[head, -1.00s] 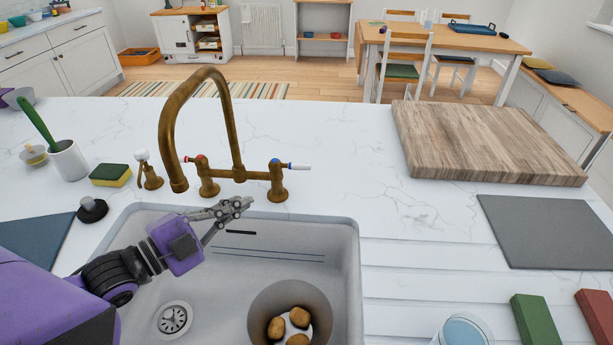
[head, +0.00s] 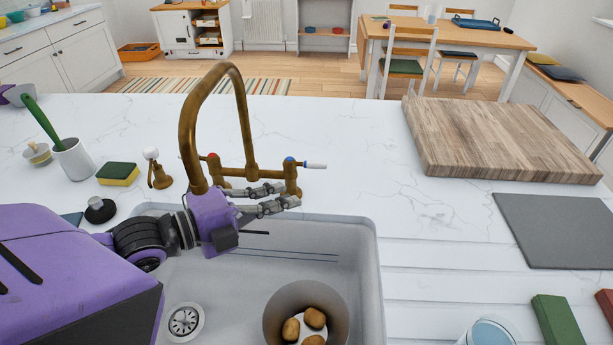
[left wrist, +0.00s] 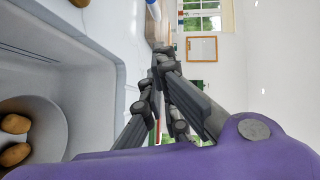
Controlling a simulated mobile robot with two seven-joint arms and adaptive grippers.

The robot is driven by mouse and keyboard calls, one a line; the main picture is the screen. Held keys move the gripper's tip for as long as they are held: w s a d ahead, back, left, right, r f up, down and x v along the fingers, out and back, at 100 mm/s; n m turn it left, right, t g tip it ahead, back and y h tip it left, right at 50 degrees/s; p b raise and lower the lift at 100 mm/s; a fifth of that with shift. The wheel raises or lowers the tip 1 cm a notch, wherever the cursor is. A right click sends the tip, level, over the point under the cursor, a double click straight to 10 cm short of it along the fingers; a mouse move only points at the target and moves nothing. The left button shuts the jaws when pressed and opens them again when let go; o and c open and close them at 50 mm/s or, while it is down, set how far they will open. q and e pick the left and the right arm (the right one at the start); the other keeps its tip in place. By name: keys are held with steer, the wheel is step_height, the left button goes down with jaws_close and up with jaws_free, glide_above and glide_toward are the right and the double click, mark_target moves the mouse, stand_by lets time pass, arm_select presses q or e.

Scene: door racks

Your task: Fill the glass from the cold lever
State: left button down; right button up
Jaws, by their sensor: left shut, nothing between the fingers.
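The bronze tap (head: 188,130) arches over the sink. Its right valve (head: 291,178) has a blue dot and a white-tipped cold lever (head: 315,165) pointing right. The left valve has a red dot; its body is partly hidden by my gripper and the spout. The glass (head: 487,332) stands at the bottom edge, right of the sink, partly cut off. My left gripper (head: 292,196) is shut and empty, its fingertips at the base of the right valve, below the lever. Whether they touch the valve I cannot tell. The fingers (left wrist: 160,75) also show in the left wrist view. My right gripper is not in view.
The sink (head: 367,270) holds a round bowl (head: 338,297) with potatoes. A sponge (head: 118,174), a black plug (head: 100,210) and a white pot (head: 73,160) stand to the left. A wooden board (head: 500,140) and a grey mat (head: 560,232) lie to the right.

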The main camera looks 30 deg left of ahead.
mark_target(304, 164)
arm_select(q)
steer(key=w+d+f, duration=0.1)
steer(key=w, duration=0.8)
steer(key=shift+d+f, duration=0.2)
steer(key=shift+f, duration=0.05)
steer(key=shift+w, duration=0.6)
steer(key=shift+p, duration=0.3)
